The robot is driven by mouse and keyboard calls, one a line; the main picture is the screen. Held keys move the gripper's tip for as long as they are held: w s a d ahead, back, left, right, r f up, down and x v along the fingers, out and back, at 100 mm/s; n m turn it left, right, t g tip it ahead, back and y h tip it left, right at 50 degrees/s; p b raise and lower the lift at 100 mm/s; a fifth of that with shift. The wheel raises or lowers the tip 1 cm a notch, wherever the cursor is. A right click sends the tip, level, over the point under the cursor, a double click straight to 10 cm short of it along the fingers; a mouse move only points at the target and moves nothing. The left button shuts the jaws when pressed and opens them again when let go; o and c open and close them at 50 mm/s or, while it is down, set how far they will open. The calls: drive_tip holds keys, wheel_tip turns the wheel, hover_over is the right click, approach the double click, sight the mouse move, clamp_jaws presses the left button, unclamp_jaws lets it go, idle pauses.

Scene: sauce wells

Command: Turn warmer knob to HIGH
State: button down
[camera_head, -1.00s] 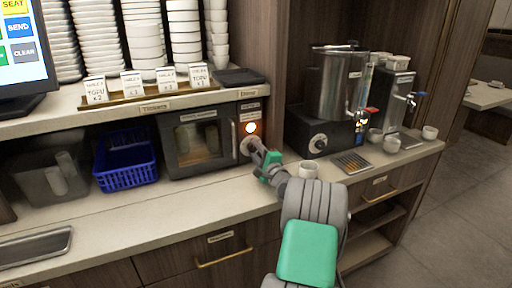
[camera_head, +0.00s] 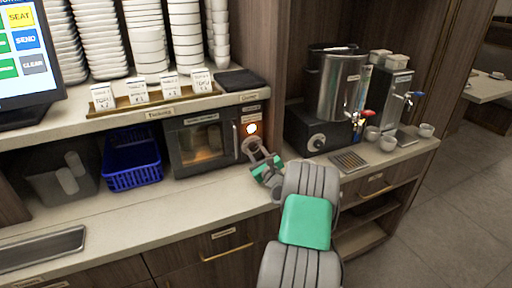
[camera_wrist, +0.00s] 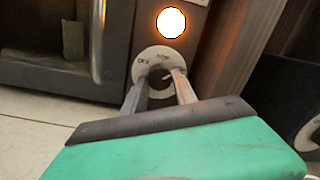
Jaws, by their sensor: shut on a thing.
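The warmer (camera_head: 205,144) is a dark box with a window and a door handle, standing on the counter under the shelf. Its knob sits on a pale round dial (camera_wrist: 147,59) on the right-hand panel, below a glowing orange-white light (camera_wrist: 171,23). The light also shows in the head view (camera_head: 252,128). The dial has lettering at its upper left and top, too small to read surely. My gripper (camera_wrist: 160,80) is shut on the dark knob (camera_wrist: 158,82), one finger on each side. The fingers hide part of the knob, so its exact pointing is unclear.
A blue basket (camera_head: 133,163) stands left of the warmer. A steel urn (camera_head: 336,84) on a dark base stands to the right, with a drip tray (camera_head: 349,161) and several cups. The counter front is mostly clear.

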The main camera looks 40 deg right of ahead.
drive_tip(key=shift+m+p, duration=0.4)
drive_tip(key=shift+m, duration=0.3)
drive_tip(key=c, duration=1)
unclamp_jaws()
drive_tip(key=b+v, duration=0.1)
drive_tip(key=v, duration=0.7)
drive_tip(key=shift+w, duration=0.1)
